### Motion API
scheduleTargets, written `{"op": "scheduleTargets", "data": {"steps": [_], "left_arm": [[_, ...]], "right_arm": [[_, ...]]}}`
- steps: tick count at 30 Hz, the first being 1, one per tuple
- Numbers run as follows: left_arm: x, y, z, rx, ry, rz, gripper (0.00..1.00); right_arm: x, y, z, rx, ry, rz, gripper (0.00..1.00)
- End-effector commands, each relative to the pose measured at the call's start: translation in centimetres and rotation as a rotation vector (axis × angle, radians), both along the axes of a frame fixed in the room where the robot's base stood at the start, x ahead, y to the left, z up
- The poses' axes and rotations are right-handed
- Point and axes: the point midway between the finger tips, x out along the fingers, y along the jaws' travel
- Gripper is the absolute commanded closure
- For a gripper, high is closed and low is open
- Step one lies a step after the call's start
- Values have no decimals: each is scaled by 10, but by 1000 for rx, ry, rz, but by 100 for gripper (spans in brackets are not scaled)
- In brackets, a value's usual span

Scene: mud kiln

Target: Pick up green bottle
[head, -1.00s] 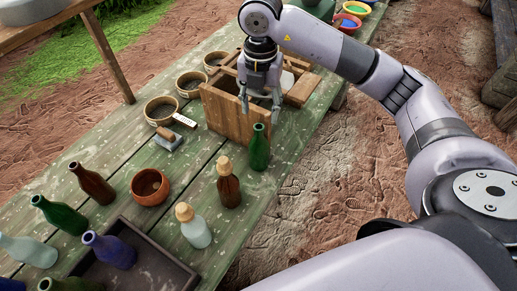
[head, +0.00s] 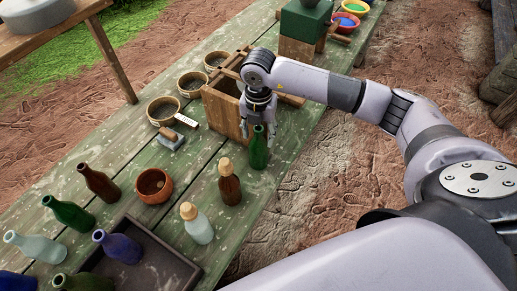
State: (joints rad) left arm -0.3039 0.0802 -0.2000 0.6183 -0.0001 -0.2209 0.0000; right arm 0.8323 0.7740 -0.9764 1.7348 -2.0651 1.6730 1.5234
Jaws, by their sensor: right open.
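A dark green bottle (head: 259,152) stands upright near the right edge of the green wooden table (head: 203,146), in front of the wooden box. My right gripper (head: 258,130) is open above it, with its fingers pointing down on either side of the bottle's mouth. I cannot tell whether the fingers touch the glass. Another green bottle (head: 69,214) stands on the left of the table, and a darker green one (head: 75,283) is cut off at the bottom edge. My left gripper is not in view.
A brown corked bottle (head: 229,184) stands close to the green bottle, with a pale corked bottle (head: 198,226) nearer. The wooden box (head: 222,110) is right behind the gripper. A clay bowl (head: 152,186) and dark tray (head: 160,262) lie left and nearer.

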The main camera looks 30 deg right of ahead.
Motion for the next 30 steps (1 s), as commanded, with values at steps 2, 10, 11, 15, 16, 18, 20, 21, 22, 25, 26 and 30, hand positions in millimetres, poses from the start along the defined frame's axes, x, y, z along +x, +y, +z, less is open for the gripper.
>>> {"op": "scheduleTargets", "data": {"steps": [2,10,11,15,16,18,20,21,22,25,26,30], "left_arm": [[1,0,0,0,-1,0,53],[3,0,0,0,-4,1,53],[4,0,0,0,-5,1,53],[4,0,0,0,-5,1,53],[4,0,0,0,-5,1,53],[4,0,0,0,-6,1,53],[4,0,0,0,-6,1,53],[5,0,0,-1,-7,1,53],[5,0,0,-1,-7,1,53],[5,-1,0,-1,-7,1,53],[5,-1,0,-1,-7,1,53],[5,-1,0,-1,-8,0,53]], "right_arm": [[0,0,0,0,0,0,52],[0,0,0,0,0,0,70],[0,0,1,0,0,0,72],[0,0,1,0,0,0,81],[0,0,1,0,0,0,83],[0,0,1,0,0,0,88],[0,0,1,0,0,0,92],[0,0,1,0,0,0,94],[0,0,1,0,0,0,96],[0,0,1,0,0,0,100],[0,0,1,0,0,0,100],[0,0,0,0,0,0,100]]}}
